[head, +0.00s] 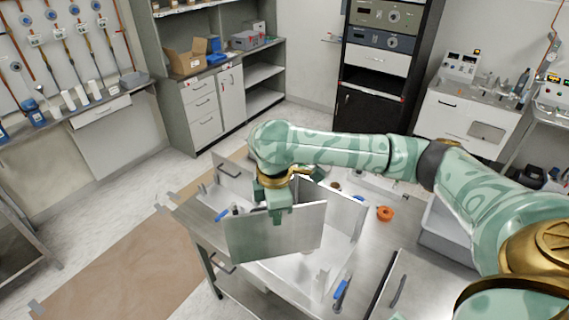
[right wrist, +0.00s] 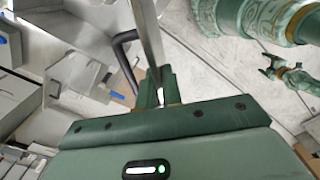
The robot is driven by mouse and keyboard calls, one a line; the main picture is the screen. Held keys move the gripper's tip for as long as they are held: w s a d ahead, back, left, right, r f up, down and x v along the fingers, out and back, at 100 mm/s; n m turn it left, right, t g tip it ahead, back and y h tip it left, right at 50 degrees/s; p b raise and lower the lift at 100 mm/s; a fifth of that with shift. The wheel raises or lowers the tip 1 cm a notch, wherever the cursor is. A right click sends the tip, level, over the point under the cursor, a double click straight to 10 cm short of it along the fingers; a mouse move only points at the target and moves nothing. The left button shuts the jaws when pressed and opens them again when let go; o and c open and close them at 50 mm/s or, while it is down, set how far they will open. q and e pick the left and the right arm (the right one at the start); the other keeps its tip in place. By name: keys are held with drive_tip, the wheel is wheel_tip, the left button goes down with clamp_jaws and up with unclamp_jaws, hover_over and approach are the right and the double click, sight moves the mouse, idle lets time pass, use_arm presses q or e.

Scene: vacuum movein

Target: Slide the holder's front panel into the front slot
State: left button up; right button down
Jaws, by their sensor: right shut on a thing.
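The front panel (head: 275,238) is a thin grey metal plate. My right gripper (head: 277,205) is shut on its upper edge and holds it roughly upright, in front of the open holder (head: 342,222). In the right wrist view the panel (right wrist: 148,35) shows nearly edge-on between the fingers of my right gripper (right wrist: 158,88). The holder is a pale box with upright walls; the panel covers part of its inside and near side. I cannot see the front slot clearly, nor whether the panel's lower edge touches anything.
The holder stands on a metal table (head: 390,240). Blue-handled clamps (head: 341,290) sit around it. An orange ring (head: 385,214) and a grey bin (head: 445,235) are to its right. A dark curved handle (right wrist: 122,60) is close beside the panel in the right wrist view.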

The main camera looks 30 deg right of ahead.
drive_tip(key=w+d+r+n+p, duration=0.1)
drive_tip(key=w+d+n, duration=0.1)
drive_tip(key=n, duration=1.1)
drive_tip(key=w+d+n+p, duration=0.1)
drive_tip(key=w+d+n, duration=0.15)
drive_tip(key=n, duration=1.05)
use_arm(q)
wheel_tip(320, 180, down, 8)
drive_tip(key=b, duration=1.1)
drive_tip(key=shift+a, duration=0.15)
use_arm(e)
wheel_tip(320, 180, down, 11)
drive_tip(key=shift+d+r, duration=0.15)
drive_tip(key=shift+r, duration=0.05)
use_arm(q)
drive_tip(key=shift+r, duration=0.2)
use_arm(e)
drive_tip(key=shift+n, duration=0.3)
use_arm(q)
drive_tip(key=shift+r+p, duration=0.45)
drive_tip(key=shift+p, duration=0.15)
